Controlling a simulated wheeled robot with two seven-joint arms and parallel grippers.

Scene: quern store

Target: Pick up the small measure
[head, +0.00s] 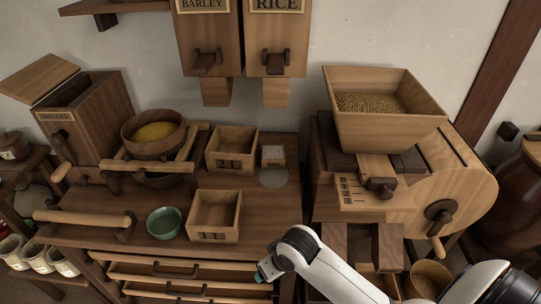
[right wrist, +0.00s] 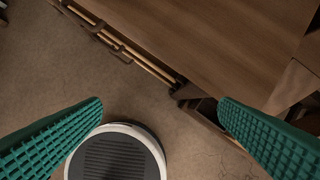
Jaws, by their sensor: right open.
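Two open square wooden boxes stand on the brown worktop in the head view: a rear box (head: 231,163) and a front box (head: 214,236). A much smaller pale block-like container (head: 273,155) with a light, speckled top stands right of the rear box, by a grey disc (head: 273,178). I cannot tell for sure which is the small measure. My right gripper (head: 263,273) is low at the worktop's front right, apart from all of them. In the right wrist view its green ridged fingers (right wrist: 160,108) are wide open, with nothing between them. My left gripper is out of view.
A green bowl (head: 165,223) stands left of the front box. A bowl of yellow grain (head: 153,133) sits on a wooden frame behind. A mill with a grain hopper (head: 386,132) stands right. Drawers (head: 180,272) stick out below the worktop. Chutes (head: 216,92) hang above the back.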

